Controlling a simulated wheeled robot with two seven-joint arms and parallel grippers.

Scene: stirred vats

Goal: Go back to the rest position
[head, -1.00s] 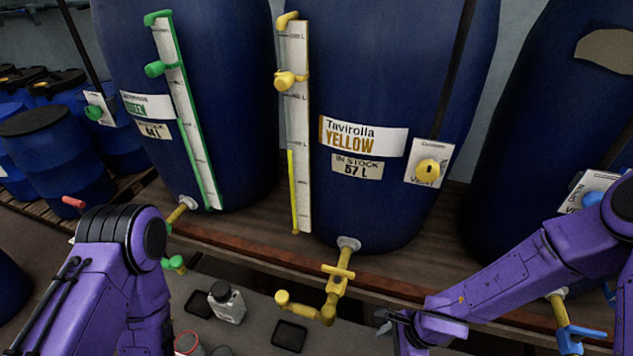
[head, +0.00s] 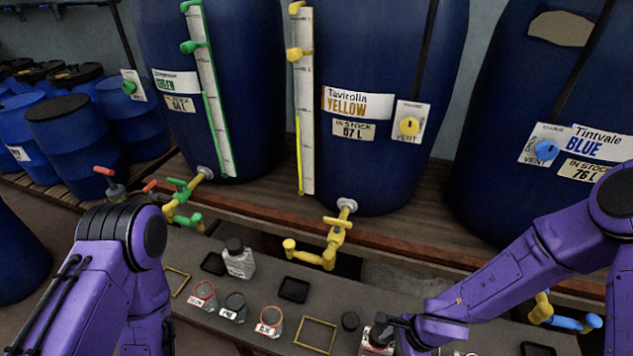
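My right arm (head: 500,283) comes in from the right, bent and reaching down over the bench. Its dark gripper (head: 384,328) is beside or over a small labelled jar (head: 374,345) at the bottom of the head view. I cannot tell whether the fingers are open, or whether they touch the jar. My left arm (head: 105,262) stands bent at the left. Its gripper is outside the picture.
Green (head: 225,80), yellow (head: 375,50) and blue (head: 530,90) labelled vats stand on a wooden shelf (head: 260,203), with taps jutting forward. The bench (head: 235,335) below holds a capped bottle (head: 240,260), several glass jars (head: 203,295), black trays (head: 294,289) and a yellow frame (head: 316,335).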

